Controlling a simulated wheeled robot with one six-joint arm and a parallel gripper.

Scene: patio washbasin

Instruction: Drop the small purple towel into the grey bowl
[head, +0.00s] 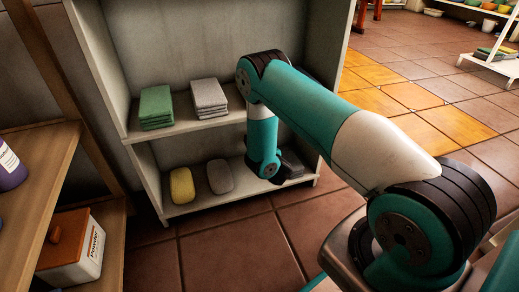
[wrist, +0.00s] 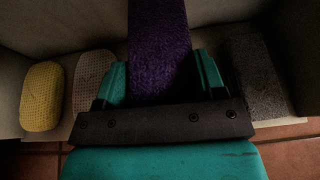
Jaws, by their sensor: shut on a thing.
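The purple towel (wrist: 160,45) shows in the wrist view as a dark fuzzy strip running up from between the two teal fingers. My gripper (wrist: 160,78) is shut on it. I cannot tell whether the towel still touches the shelf. In the head view my gripper is low at the front of the lower shelf (head: 200,205), mostly hidden by my own arm, and the towel is hidden there. I cannot make out a grey bowl in either view.
A yellow sponge (head: 182,186) and a grey-beige one (head: 220,177) lie left of my gripper, a dark grey block (wrist: 258,75) right of it. Folded green (head: 156,107) and grey (head: 209,97) towels sit on the shelf above. A powder box (head: 72,247) stands at left.

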